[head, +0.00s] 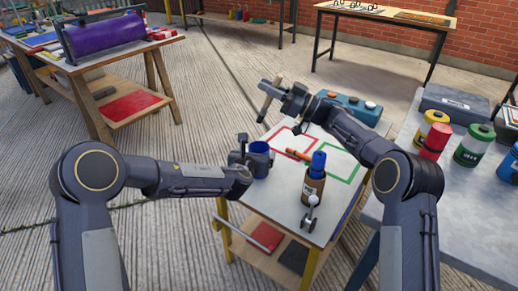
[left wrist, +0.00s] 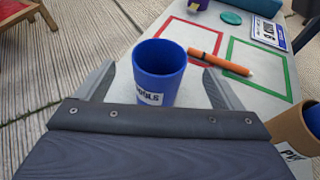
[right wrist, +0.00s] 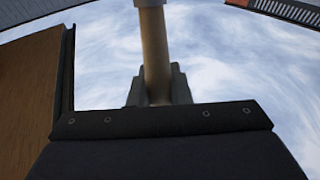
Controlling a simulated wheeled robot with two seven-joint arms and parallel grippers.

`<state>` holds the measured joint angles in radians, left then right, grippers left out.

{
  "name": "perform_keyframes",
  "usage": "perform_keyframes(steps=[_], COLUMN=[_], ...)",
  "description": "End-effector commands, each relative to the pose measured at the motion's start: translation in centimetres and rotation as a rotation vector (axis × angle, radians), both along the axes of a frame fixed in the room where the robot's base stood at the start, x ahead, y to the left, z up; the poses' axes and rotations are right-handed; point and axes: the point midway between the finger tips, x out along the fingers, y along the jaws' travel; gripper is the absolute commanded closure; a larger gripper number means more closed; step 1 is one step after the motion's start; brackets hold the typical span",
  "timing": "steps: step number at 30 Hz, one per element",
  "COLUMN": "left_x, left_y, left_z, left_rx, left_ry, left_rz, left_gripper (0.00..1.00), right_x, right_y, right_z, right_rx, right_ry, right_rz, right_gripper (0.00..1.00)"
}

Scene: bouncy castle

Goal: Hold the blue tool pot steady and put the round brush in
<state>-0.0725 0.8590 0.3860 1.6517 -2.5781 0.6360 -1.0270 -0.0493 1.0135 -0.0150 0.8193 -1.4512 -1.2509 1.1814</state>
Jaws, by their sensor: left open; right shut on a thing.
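The blue tool pot (head: 259,162) stands upright on the small work table. It also shows in the left wrist view (left wrist: 158,66), open at the top, with a white label on its near side. My left gripper (head: 243,158) is open, with one finger on each side of the pot; I cannot tell whether they touch it. My right gripper (head: 279,92) is shut on a brush (head: 266,103), beyond the pot and above the table. Its tan handle (right wrist: 155,50) shows between the fingers in the right wrist view. The bristle end is not clear.
A brown pot (head: 313,186) with a blue thing in it stands right of the tool pot. An orange marker (head: 298,154) lies between red and green outlined squares. A blue case (head: 350,108) sits at the far edge. Coloured cans (head: 433,141) stand on the right-hand table.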

Motion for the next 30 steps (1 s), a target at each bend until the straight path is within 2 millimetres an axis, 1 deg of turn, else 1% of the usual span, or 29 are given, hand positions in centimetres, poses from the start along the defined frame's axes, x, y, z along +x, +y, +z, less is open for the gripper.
perform_keyframes(steps=[1,6,12,18,25,26,30], left_x=[1.0,3.9,6.2,7.1,7.1,7.1,7.1], left_y=[-0.3,-0.9,-1.5,-1.6,-1.7,-1.7,-1.6], left_z=[-0.5,-1.5,-2.4,-2.6,-2.7,-2.7,-2.7], left_rx=[-0.001,-0.001,-0.002,-0.001,-0.001,-0.001,-0.001], left_ry=[0.002,0.001,0.002,0.0,0.001,0.001,0.001], left_rz=[0.001,0.002,0.002,0.002,0.002,0.002,0.002], left_gripper=[0.11,0.11,0.11,0.11,0.11,0.14,0.32], right_x=[0.0,0.0,0.0,0.0,0.0,0.0,0.0], right_y=[0.0,0.0,0.0,0.0,0.0,0.0,0.0], right_z=[0.0,0.0,0.0,0.0,0.0,0.0,0.0], right_rx=[0.0,0.0,0.0,0.0,0.0,0.0,0.0], right_ry=[0.0,0.0,0.0,0.0,0.0,0.0,0.0], right_rz=[0.0,0.0,0.0,0.0,0.0,0.0,0.0], right_gripper=[1.0,1.0,1.0,1.0,1.0,1.0,1.0])
